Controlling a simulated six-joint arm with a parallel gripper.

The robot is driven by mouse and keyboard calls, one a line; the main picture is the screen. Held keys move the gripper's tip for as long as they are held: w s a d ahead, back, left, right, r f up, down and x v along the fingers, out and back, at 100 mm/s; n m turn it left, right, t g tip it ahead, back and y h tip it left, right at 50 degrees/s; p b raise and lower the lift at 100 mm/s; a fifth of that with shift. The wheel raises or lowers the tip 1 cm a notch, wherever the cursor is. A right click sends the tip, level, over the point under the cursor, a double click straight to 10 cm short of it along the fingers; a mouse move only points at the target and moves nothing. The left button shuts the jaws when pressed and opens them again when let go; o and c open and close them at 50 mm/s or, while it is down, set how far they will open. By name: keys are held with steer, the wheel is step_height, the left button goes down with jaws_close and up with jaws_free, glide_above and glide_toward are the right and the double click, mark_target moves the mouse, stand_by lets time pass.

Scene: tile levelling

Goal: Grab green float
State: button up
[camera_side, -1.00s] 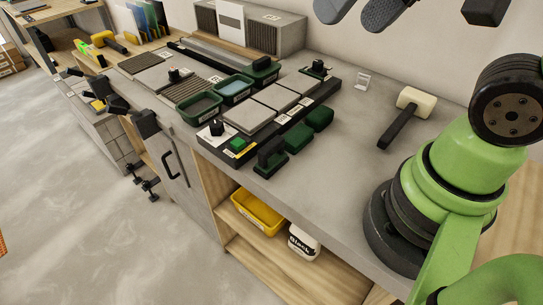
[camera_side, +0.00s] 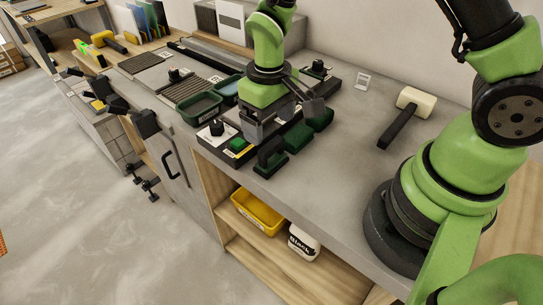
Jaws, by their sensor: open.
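A dark green float with a black upright handle (camera_side: 268,156) stands near the bench's front edge, beside the tile tray. Two dark green blocks, one at the middle (camera_side: 298,138) and one further back (camera_side: 321,119), lie in a row behind it. My gripper (camera_side: 270,132) points down over the tile tray, just left of and behind these green pieces. It is open, and I see nothing held in it. Its fingers and arm hide most of the tiles and part of the tray. I cannot tell the exact gap between fingers and float.
A green tub (camera_side: 199,107) stands to the left. A mallet (camera_side: 408,112) lies to the right, with bare bench around it. The bench's front edge is close to the float.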

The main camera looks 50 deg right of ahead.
mark_target(271, 144)
steer(key=f, duration=0.7)
steer(key=shift+s, duration=0.25)
steer(key=c, duration=0.9)
steer(key=shift+o, duration=0.2)
